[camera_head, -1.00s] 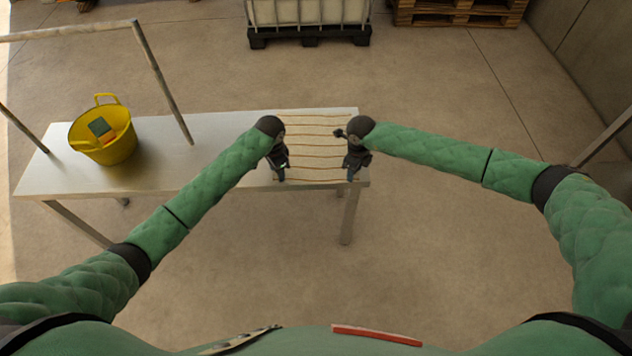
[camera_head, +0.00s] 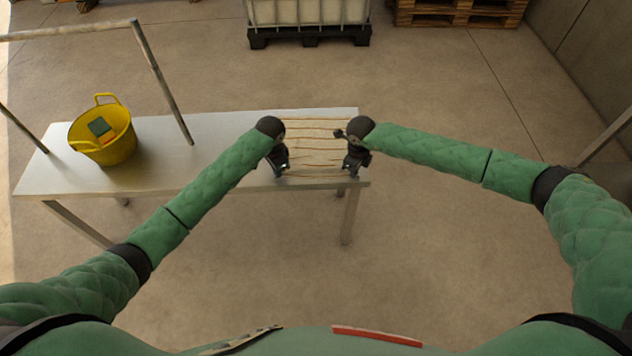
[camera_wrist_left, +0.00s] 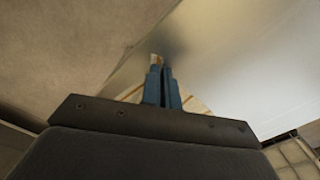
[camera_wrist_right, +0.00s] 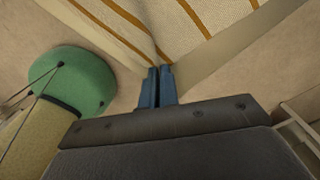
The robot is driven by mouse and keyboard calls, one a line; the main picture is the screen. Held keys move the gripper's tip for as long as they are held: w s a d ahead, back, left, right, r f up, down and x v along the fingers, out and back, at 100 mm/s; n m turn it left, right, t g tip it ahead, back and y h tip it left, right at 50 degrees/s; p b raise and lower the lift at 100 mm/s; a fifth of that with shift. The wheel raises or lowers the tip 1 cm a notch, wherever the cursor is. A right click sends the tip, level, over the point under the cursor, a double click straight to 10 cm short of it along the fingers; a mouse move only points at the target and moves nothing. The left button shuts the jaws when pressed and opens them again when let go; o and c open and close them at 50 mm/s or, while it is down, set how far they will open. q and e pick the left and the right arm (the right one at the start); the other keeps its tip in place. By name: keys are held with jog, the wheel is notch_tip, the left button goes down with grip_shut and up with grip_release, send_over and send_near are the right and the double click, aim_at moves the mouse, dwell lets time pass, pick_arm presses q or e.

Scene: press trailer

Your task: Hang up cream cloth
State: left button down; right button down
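The cream cloth (camera_head: 316,141) with brown stripes lies on the right end of the metal table, its near part rumpled. My left gripper (camera_head: 283,171) is at its near left corner. In the left wrist view, the fingers (camera_wrist_left: 160,72) are closed together with a bit of cloth (camera_wrist_left: 189,103) showing beside them. My right gripper (camera_head: 353,172) is at the near right corner. In the right wrist view, its fingers (camera_wrist_right: 158,74) are closed on the tip of the cloth (camera_wrist_right: 185,28). A metal rail (camera_head: 68,33) on posts stands at the left.
A yellow bucket (camera_head: 118,147) holding sponges stands on the left part of the table (camera_head: 185,180). The table between bucket and cloth is clear, apart from a rail post (camera_head: 163,85). A caged tank (camera_head: 308,12) and pallets (camera_head: 460,12) stand behind on the floor.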

pick_arm(q)
jog(key=shift+r, duration=0.1)
pick_arm(e)
jog(key=shift+d, duration=0.1)
dwell(0.3)
